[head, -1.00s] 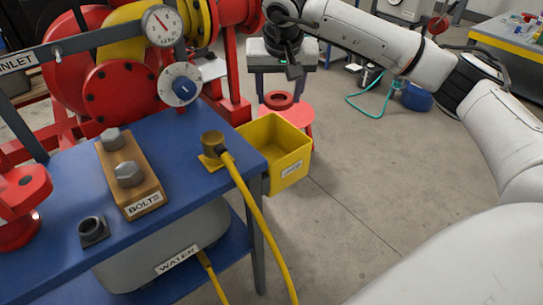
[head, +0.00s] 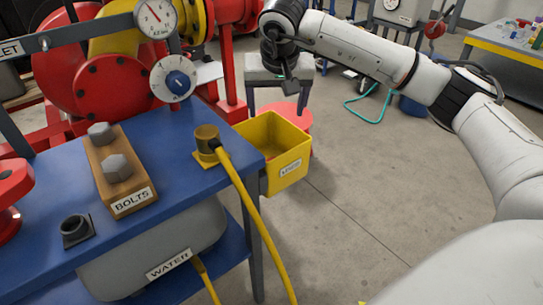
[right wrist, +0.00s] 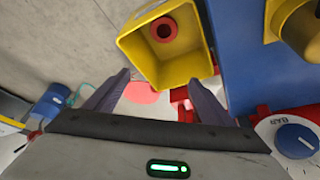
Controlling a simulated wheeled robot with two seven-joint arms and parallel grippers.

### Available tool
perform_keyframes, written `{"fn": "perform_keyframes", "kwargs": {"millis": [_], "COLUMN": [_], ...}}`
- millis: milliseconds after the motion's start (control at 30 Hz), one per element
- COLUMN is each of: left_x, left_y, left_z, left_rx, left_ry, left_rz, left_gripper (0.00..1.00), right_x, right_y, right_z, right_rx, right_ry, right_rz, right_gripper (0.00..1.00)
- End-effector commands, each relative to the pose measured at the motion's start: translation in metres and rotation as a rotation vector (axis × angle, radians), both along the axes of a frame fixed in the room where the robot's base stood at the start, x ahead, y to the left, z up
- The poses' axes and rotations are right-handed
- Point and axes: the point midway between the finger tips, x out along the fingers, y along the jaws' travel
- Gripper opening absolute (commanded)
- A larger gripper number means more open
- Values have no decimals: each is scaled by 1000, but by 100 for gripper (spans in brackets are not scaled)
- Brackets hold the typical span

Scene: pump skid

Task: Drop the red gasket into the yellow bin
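My right gripper (head: 290,88) is above and beyond the bin, fingers down. In the right wrist view its two fingers (right wrist: 160,82) are spread with nothing between them. My left gripper is not in view.
The blue table (head: 160,165) carries a wooden bolt block (head: 128,185) and a yellow capped fitting with a hose (head: 250,205).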

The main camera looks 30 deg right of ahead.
Motion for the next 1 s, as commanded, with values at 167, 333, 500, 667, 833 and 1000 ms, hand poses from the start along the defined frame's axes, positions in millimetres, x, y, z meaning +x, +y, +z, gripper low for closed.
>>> {"fn": "perform_keyframes", "kwargs": {"millis": [167,333,500,667,833,1000], "left_x": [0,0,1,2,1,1], "left_y": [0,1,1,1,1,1], "left_z": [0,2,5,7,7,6], "left_rx": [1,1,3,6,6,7], "left_ry": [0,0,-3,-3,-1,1], "left_rz": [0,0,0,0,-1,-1], "left_gripper": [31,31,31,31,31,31], "right_x": [0,-6,-18,-28,-35,-36], "right_y": [0,4,12,18,21,22], "right_z": [2,20,53,77,92,94], "right_rx": [0,0,-1,0,-1,0], "right_ry": [0,-3,-5,-3,-1,0], "right_rz": [0,2,2,2,0,0], "right_gripper": [76,76,76,76,76,76]}}
